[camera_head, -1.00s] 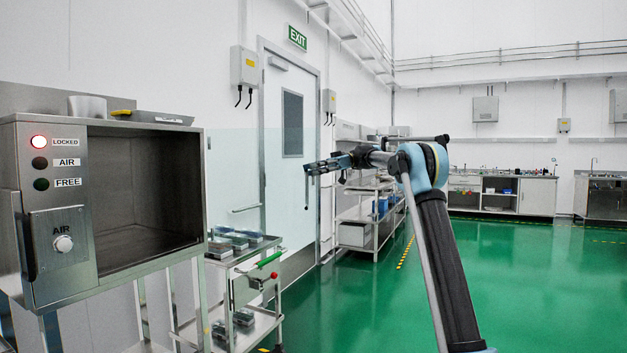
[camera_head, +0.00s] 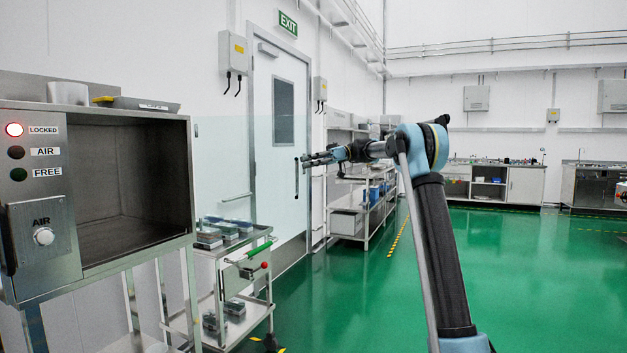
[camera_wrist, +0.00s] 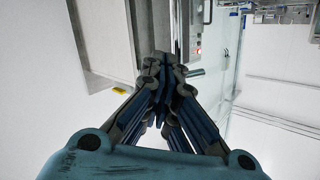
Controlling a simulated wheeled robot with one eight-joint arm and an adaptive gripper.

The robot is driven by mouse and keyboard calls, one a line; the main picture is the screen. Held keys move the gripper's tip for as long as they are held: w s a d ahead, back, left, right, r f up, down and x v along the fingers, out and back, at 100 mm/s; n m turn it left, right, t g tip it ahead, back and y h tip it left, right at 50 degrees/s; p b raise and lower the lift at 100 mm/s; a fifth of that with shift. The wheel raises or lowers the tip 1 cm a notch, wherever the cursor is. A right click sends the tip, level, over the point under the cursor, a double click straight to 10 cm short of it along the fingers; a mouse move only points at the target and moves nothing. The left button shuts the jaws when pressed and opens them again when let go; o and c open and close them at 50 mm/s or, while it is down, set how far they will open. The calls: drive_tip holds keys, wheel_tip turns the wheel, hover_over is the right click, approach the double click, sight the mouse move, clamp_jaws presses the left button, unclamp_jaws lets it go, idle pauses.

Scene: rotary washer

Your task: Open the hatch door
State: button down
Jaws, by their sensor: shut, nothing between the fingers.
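The hatch is a steel cabinet (camera_head: 120,104) at the left of the head view, with its dark chamber facing me uncovered. A clear glass panel (camera_head: 225,150), which looks like the hatch door, stands out to the right of the chamber, swung away from the opening. A thin upright handle (camera_head: 296,178) is at its right edge. My gripper (camera_head: 304,159) is shut and empty, close to the upper end of that handle; I cannot tell whether they touch. In the wrist view, my gripper's fingers (camera_wrist: 162,72) meet, and glass (camera_wrist: 232,70) shows to their right.
A trolley (camera_head: 235,262) with several dark blocks stands below the glass. A shelf rack (camera_head: 352,205) is behind my gripper. Green floor (camera_head: 540,285) is clear at right.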

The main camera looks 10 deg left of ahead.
drive_tip(key=s+d+f+m+t+y, duration=0.25)
drive_tip(key=d+m+t, duration=0.35)
drive_tip(key=m, duration=0.6)
drive_tip(key=s+d+f+m+t+y, duration=0.15)
drive_tip(key=d+f+m+t, duration=0.4)
drive_tip(key=m, duration=0.55)
drive_tip(key=w+a+r, duration=0.2)
drive_tip(key=a, duration=0.7)
drive_tip(key=shift+t, duration=0.25)
drive_tip(key=shift+s+d+f, duration=0.15)
drive_tip(key=shift+s+d, duration=0.1)
drive_tip(key=shift+s, duration=0.75)
drive_tip(key=shift+s+d+f, duration=0.1)
drive_tip(key=shift+s+d, duration=0.15)
drive_tip(key=shift+s, duration=0.7)
